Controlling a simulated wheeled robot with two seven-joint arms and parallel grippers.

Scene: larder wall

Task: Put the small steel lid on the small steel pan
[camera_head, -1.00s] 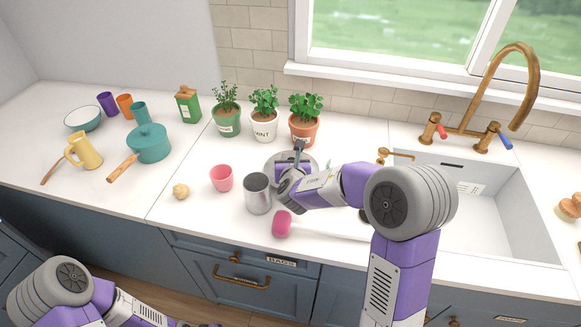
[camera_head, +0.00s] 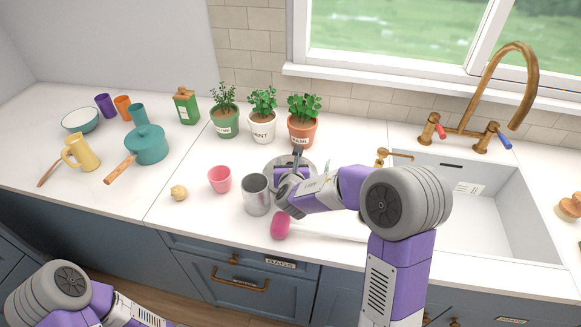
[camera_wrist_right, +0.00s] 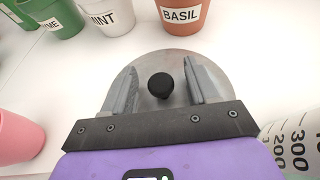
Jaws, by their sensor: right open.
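The small steel lid (camera_wrist_right: 155,62) is a round grey disc with a black knob (camera_wrist_right: 159,86) in the right wrist view. In the head view the lid (camera_head: 273,173) is partly hidden behind my right gripper (camera_head: 293,163), on the counter in front of the basil pot. My right gripper (camera_wrist_right: 161,68) is open, with one finger on each side of the knob. It does not hold the knob. I cannot make out the small steel pan in either view. Of my left side, only part of the arm shows at the lower left; its gripper is out of frame.
Potted herbs line the back, including the basil pot (camera_head: 302,130). A teal pan (camera_head: 147,145) is at left, the sink (camera_head: 470,195) at right.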

